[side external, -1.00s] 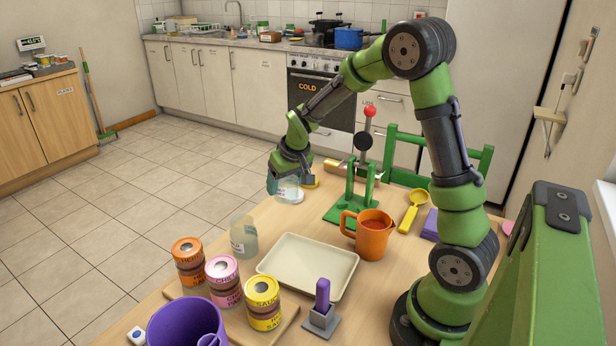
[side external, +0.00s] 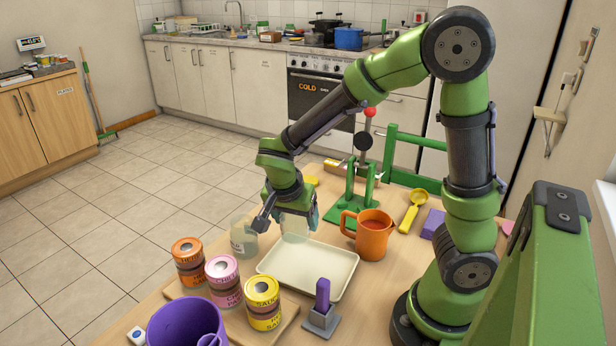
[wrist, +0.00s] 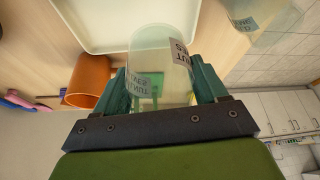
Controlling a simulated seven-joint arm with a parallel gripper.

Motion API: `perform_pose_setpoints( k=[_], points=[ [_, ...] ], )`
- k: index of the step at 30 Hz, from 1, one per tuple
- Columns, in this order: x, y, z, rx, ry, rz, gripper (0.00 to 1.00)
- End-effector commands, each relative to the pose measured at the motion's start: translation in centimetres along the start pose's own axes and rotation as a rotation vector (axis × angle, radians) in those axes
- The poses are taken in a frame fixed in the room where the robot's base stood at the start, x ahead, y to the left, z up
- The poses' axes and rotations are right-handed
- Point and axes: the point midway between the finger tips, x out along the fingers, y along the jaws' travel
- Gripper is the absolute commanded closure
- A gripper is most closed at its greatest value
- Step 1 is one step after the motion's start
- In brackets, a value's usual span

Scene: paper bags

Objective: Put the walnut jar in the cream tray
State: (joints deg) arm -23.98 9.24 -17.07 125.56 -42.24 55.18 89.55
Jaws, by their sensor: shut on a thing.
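My gripper (side external: 288,222) is shut on a clear, see-through jar (wrist: 165,50), with one finger on each side of it in the wrist view. In the side view, the held jar (side external: 296,228) is near the far edge of the cream tray (side external: 300,268), apparently above table level. The tray lies flat and empty; part of it also shows in the wrist view (wrist: 105,40). A second clear jar (side external: 243,240) with a label stands left of the gripper.
An orange mug (side external: 372,240) stands right of the tray, with a green lever stand (side external: 352,205) behind it.

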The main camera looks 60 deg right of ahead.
Motion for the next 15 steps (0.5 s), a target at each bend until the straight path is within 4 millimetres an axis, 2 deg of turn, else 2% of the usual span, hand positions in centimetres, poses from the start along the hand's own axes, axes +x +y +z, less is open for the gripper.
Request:
perform_pose_setpoints(
  k=[3,9,12,15],
  points=[
    [-0.3,2.7,0.9,0.328,0.000,0.136,0.64],
    [-0.6,6.6,1.2,0.870,-0.004,0.361,0.64],
    [-0.8,7.6,1.3,1.040,-0.006,0.432,0.64],
    [-0.5,7.8,1.5,1.129,-0.004,0.470,0.64]
  ],
)
